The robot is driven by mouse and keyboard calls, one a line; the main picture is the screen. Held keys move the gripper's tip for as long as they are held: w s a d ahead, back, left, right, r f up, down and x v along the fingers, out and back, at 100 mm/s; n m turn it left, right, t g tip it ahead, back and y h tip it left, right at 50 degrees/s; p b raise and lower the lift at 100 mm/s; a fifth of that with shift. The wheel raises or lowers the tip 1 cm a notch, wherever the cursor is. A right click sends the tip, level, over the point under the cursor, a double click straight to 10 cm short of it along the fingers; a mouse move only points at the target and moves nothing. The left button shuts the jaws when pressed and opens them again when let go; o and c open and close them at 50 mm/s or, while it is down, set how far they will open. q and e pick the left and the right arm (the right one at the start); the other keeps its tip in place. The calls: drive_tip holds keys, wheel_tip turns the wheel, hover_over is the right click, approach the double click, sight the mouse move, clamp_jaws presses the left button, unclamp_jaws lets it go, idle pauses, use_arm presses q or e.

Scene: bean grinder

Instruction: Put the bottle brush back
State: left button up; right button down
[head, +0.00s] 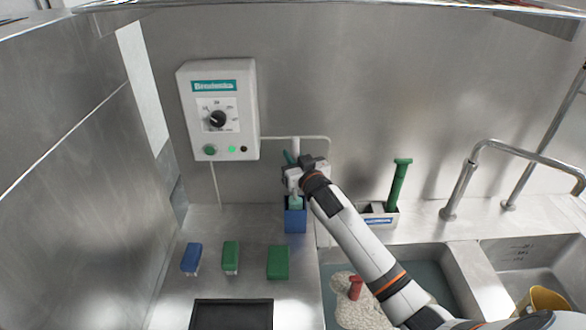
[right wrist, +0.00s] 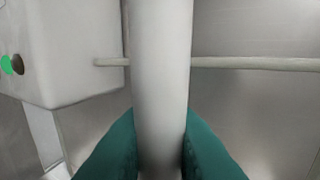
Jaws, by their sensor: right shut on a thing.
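My right gripper (head: 291,160) is at the back of the counter, in front of the wall. Its teal fingers are shut on the pale grey handle of the bottle brush (head: 296,146). In the right wrist view the handle (right wrist: 161,70) stands upright between the fingers. A blue holder (head: 295,220) stands on the counter directly below the gripper. A pale and light teal lower part of the brush shows at the holder's mouth; I cannot tell how deep it reaches. My left gripper is not in view.
A white control box (head: 218,110) hangs on the wall at left, with a pale pipe beside it. A green brush (head: 399,185) stands in a small tray at right. Blue and green blocks (head: 278,262) lie in front. Sinks (head: 460,275) and a tap fill the right.

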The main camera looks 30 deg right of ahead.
wheel_tip(320, 180, down, 4)
drive_tip(key=shift+f, duration=0.15)
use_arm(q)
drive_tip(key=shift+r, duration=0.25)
use_arm(e)
drive_tip(key=shift+f, duration=0.2)
drive_tip(key=c, duration=1.4)
unclamp_jaws()
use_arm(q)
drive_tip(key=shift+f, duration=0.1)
use_arm(e)
drive_tip(key=shift+o, duration=0.2)
drive_tip(key=shift+r, duration=0.15)
